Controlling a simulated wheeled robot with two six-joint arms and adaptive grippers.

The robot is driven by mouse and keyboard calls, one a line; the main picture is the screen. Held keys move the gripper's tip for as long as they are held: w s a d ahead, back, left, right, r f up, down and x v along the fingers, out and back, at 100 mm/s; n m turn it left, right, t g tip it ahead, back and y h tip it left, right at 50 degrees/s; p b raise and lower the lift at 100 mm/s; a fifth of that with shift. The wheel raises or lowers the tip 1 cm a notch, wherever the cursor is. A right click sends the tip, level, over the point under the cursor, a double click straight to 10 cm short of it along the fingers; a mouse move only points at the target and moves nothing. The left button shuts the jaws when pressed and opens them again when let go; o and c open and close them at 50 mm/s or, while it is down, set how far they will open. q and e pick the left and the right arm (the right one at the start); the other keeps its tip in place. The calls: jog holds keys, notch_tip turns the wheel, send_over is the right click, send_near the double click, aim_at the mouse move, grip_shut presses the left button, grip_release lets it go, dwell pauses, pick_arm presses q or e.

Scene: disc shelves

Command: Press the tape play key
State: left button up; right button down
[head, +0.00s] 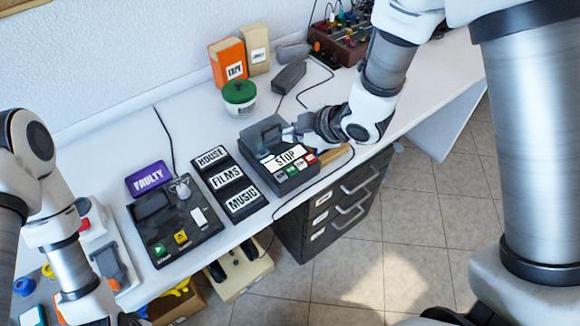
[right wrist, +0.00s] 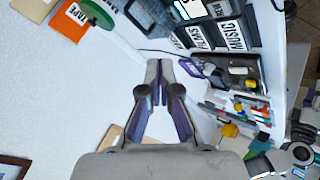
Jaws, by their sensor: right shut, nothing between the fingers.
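A dark tape deck (head: 262,140) stands on the white table, with a STOP label and a row of small keys (head: 294,168) in green, white and red along its front. The key markings are too small to read. My right gripper (head: 291,132) is shut and empty at the right rear side of this deck; whether it touches the deck I cannot tell. In the right wrist view its fingers (right wrist: 159,83) are closed together over the white tabletop. Another dark device (head: 192,243) has a green triangle key (head: 159,252) and a yellow key. My left gripper is not visible.
Signs reading HOUSE, FILMS and MUSIC (head: 227,178) stand between the two devices. A green-lidded tub (head: 239,97) and an orange TAPE box (head: 229,62) stand behind. A dark drawer unit (head: 330,212) is below the table edge. A purple FAULTY sign (head: 149,178) stands at left.

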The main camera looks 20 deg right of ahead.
jog(key=b, duration=0.7)
send_over(293, 171)
notch_tip(293, 171, down, 8)
jog(key=shift+f+b, duration=0.45)
jog(key=shift+f, duration=0.15)
dwell(0.7)
jog(key=shift+f, duration=0.4)
jog(key=shift+f+b, duration=0.4)
jog(key=shift+b, duration=0.2)
dwell(0.5)
jog(key=shift+r+p, duration=0.8)
jog(key=shift+r, duration=0.05)
